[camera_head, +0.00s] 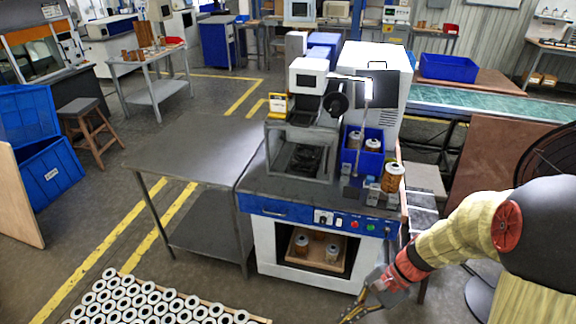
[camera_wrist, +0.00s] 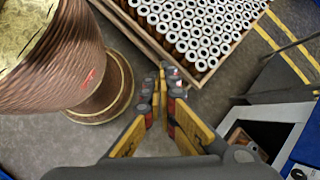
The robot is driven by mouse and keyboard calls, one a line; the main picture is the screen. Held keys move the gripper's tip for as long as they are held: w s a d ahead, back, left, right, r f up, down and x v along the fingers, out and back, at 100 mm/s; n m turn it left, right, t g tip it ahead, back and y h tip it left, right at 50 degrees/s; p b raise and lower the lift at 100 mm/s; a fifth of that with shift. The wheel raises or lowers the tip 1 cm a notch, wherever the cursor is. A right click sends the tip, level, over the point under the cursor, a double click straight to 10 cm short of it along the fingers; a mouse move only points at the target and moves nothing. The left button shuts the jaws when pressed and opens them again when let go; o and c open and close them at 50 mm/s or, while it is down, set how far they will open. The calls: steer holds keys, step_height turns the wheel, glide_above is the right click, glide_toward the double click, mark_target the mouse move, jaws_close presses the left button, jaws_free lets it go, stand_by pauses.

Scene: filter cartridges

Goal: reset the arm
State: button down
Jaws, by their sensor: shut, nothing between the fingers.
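My gripper (camera_head: 362,308) hangs low at the bottom of the head view, in front of the blue and white machine (camera_head: 300,249) and to the right of its open lower bay. In the wrist view my gripper (camera_wrist: 163,78) shows its yellow and black fingers with their tips close together and nothing held. Filter cartridges (camera_head: 393,177) stand on the machine's worktop at the right. More sit in a blue bin (camera_head: 352,160) on the worktop and on a wooden tray (camera_head: 316,262) in the lower bay.
A pallet of many white ring-topped cartridges (camera_head: 150,302) lies on the floor at lower left; it also shows in the wrist view (camera_wrist: 195,30). A bare grey table (camera_head: 195,150) stands left of the machine. A black fan (camera_head: 545,165) stands at the right.

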steer(key=s+d+r+n+t+h, duration=0.2)
steer(key=s+d+r+n+h, duration=0.1)
steer(key=r+n, duration=0.3)
steer(key=s+d+r+n+t+h, duration=0.2)
steer(key=d+r+n+h, duration=0.15)
steer(key=r, duration=0.45)
steer(key=s+a+r+n+t, duration=0.1)
steer(key=s+a+r+t, duration=0.1)
steer(key=r, duration=0.8)
steer(key=shift+a+n+t+h, duration=0.35)
steer(key=shift+a+t, duration=0.3)
steer(key=shift+t, duration=0.35)
steer(key=c, duration=2.6)
jaws_free()
